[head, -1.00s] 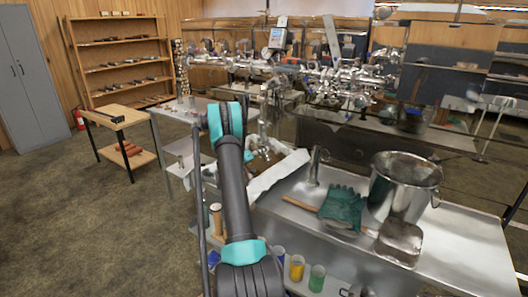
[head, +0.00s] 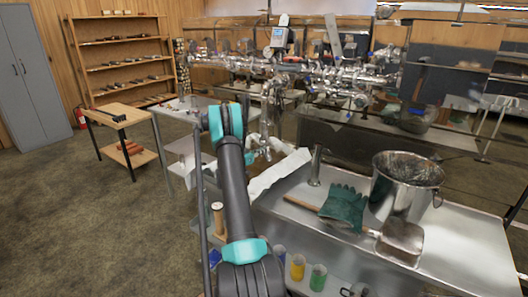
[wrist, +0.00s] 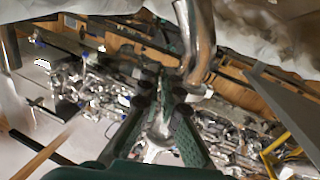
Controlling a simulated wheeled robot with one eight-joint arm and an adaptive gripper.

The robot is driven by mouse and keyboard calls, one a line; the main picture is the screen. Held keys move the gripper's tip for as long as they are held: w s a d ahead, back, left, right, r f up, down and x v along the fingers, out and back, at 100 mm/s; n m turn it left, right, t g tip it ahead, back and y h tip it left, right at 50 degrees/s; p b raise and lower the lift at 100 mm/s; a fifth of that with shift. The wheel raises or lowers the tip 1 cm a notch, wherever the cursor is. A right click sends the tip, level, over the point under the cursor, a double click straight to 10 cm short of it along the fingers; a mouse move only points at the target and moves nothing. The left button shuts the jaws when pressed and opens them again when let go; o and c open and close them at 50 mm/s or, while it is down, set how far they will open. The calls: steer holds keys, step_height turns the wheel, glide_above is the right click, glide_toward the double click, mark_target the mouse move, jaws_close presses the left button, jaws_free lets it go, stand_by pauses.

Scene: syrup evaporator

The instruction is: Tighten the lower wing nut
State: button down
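I cannot make out the lower wing nut as a separate shape in either view. In the head view, shiny metal piping with gauges and valves (head: 345,75) runs above the long evaporator pan. My gripper (wrist: 159,84) has two dark green fingers in the wrist view, with a narrow gap between their tips. A bright metal part (wrist: 160,128) shows between the fingers; I cannot tell whether they touch it. A curved shiny metal pipe (wrist: 201,40) comes down close by the fingertips. In the head view, my gripper is small and mostly hidden beside my arm.
A steel bench holds a bucket (head: 394,190), green gloves (head: 345,207), a metal scoop (head: 400,241) and a white cloth (head: 280,174). Colored jars (head: 318,277) stand below. A wooden table (head: 117,120) and shelf (head: 122,28) stand left. The left floor is clear.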

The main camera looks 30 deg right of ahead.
steer(key=shift+w+r, duration=0.1)
steer(key=shift+r, duration=0.05)
stand_by(0.4)
steer(key=c, duration=1.7)
jaws_free()
steer(key=shift+c, duration=0.2)
steer(key=shift+a, duration=0.1)
steer(key=s+a, duration=0.1)
steer(key=a, duration=0.6)
steer(key=shift+a, duration=0.15)
steer(key=shift+s, duration=0.1)
